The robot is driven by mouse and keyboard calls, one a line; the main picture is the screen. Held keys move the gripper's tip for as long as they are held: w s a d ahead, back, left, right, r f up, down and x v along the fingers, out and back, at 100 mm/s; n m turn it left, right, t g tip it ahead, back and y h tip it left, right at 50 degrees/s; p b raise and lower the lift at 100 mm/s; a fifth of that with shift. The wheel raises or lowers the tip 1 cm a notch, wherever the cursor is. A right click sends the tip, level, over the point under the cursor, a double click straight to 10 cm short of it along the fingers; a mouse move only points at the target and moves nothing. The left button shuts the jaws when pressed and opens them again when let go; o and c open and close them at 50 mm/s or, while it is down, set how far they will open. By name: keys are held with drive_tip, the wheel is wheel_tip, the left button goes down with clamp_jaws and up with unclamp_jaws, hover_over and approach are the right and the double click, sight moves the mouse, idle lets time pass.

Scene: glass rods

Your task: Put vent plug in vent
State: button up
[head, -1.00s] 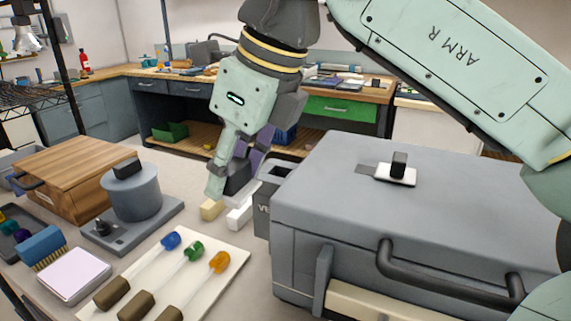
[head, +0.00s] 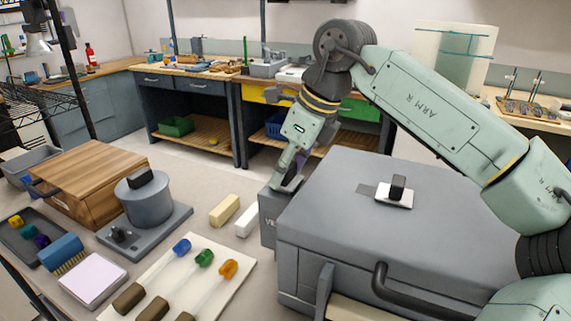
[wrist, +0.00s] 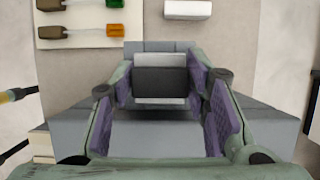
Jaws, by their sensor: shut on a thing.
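The vent (head: 268,220) is a grey box with partly visible lettering, standing against the left side of the large grey case (head: 345,240). My gripper (head: 287,184) is right over the vent's top. The grey vent top (wrist: 146,47) shows just beyond the plug. The plug's lower end is hidden, so I cannot tell how far it sits in the opening.
A cream block (head: 224,210) and a white block (head: 246,220) lie left of the vent. A white board (head: 215,285) with several coloured-tip rods lies in front. A grey cylinder (head: 147,203) on a base and a wooden box (head: 85,180) stand further left.

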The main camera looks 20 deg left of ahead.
drive_tip(key=shift+f, duration=0.4)
drive_tip(key=shift+f, duration=0.2)
drive_tip(key=shift+s+f+b, duration=0.2)
drive_tip(key=shift+f+b, duration=0.3)
drive_tip(key=shift+b, duration=0.1)
drive_tip(key=o, duration=1.3)
drive_tip(key=shift+f, duration=0.1)
